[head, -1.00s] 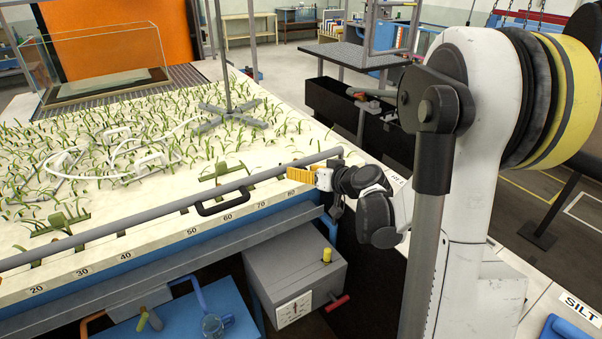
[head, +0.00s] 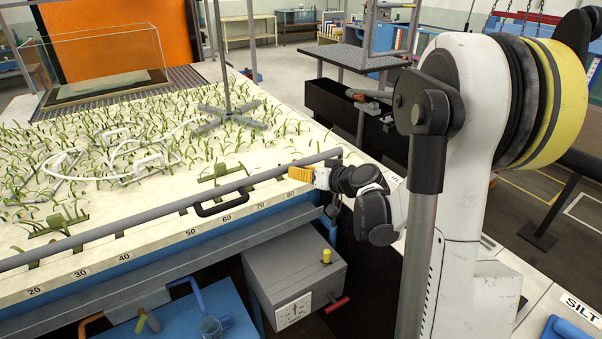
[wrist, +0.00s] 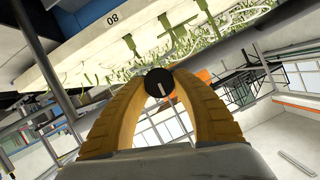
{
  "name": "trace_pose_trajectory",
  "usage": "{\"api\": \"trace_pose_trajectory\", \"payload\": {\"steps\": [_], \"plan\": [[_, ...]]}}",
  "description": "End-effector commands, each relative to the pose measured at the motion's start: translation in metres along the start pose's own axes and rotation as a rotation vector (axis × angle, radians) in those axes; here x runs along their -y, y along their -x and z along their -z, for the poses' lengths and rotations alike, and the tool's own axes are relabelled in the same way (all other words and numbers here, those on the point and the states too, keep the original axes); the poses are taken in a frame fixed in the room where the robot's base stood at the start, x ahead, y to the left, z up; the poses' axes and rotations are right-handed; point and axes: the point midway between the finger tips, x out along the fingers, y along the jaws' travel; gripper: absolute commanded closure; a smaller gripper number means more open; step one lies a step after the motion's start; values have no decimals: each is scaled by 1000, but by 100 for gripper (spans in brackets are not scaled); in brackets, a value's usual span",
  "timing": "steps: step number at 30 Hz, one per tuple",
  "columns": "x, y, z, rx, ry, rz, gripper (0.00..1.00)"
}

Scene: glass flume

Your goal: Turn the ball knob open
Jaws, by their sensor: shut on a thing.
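The ball knob (wrist: 159,84) is a small black round piece with a short pale mark on its face, seen in the wrist view. The pale mark stands nearly upright there, leaning slightly. The two yellow ribbed fingers of my gripper (wrist: 167,76) close in from both sides and are shut on the knob near their tips. In the head view my gripper (head: 300,173) is at the front edge of the flume bed, beside the grey rail. The knob cannot be made out in that view.
The grey rail (head: 120,223) with a black handle (head: 222,203) runs along the bed (head: 120,250) beside my fingers. A grey box (head: 295,275) with a yellow knob and red lever stands below. Grass-like strips cover the bed.

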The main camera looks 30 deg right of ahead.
Motion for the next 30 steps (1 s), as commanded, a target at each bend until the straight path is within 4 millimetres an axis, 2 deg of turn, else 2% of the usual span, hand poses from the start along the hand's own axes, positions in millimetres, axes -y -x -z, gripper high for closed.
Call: {"api": "trace_pose_trajectory", "payload": {"steps": [8,30], "plan": [[-3,-1,-2,-2,-169,68,100],[-5,-2,-5,-1,-817,339,100]]}}
